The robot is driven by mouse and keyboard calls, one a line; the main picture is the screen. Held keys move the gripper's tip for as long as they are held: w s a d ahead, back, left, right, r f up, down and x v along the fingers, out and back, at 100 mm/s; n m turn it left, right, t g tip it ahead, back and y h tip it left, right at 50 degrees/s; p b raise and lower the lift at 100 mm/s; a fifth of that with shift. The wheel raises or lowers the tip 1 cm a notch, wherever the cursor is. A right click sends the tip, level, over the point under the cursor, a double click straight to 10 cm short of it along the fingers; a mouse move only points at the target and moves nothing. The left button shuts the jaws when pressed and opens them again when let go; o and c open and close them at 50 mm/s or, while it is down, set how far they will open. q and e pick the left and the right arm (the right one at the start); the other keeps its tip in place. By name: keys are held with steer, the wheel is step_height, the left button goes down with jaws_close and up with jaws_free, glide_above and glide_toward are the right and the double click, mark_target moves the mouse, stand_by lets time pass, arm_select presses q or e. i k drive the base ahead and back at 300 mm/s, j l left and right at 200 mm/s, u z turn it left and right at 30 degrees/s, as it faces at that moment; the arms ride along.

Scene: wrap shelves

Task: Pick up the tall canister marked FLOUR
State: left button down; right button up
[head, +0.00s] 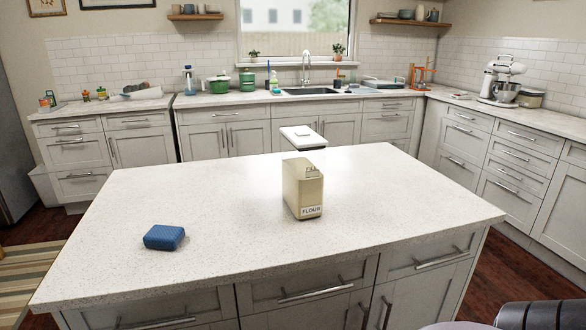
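The tall cream canister (303,180) stands upright on the island counter, a little right of the middle. A white label reading FLOUR is on the lower part of its near face, and the top has further markings too small to read. Nothing touches the canister. Neither of my grippers shows in the head view, so I cannot see whether they are open or shut.
A blue block-shaped item (164,237) lies on the island counter (240,200), left of the canister. The counter around the canister is clear. A white-topped box (303,137) shows at the island's far edge. A dark ribbed object (541,314) is at the bottom right.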

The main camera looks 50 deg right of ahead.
mark_target(303, 170)
steer(key=z, duration=1.5)
